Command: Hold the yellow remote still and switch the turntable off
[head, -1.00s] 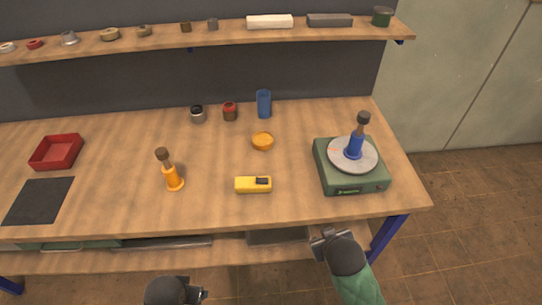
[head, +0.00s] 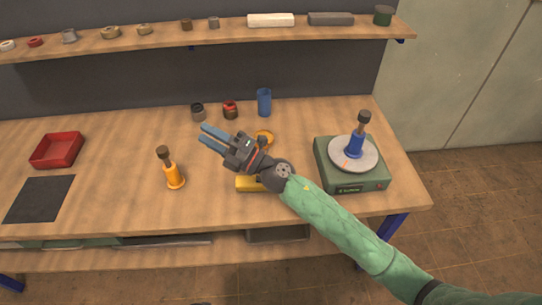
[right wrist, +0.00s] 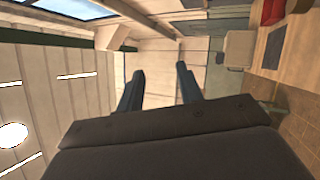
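The yellow remote (head: 248,184) lies on the bench, its right part hidden behind my right forearm. The green turntable (head: 352,189) stands at the right end of the bench. A blue-bodied tool with a brown top (head: 356,146) stands upright on its grey disc (head: 367,160). My right gripper (head: 207,136) is over the bench, left of and beyond the remote, fingers apart and empty. Its fingers also show apart in the right wrist view (right wrist: 160,88).
An orange tool with a brown top (head: 174,175) stands left of the remote. A yellow dish (head: 265,137), small jars (head: 230,110) and a blue cup (head: 264,102) stand behind. A red tray (head: 57,150) and dark mat (head: 39,200) lie left. The front-middle bench is clear.

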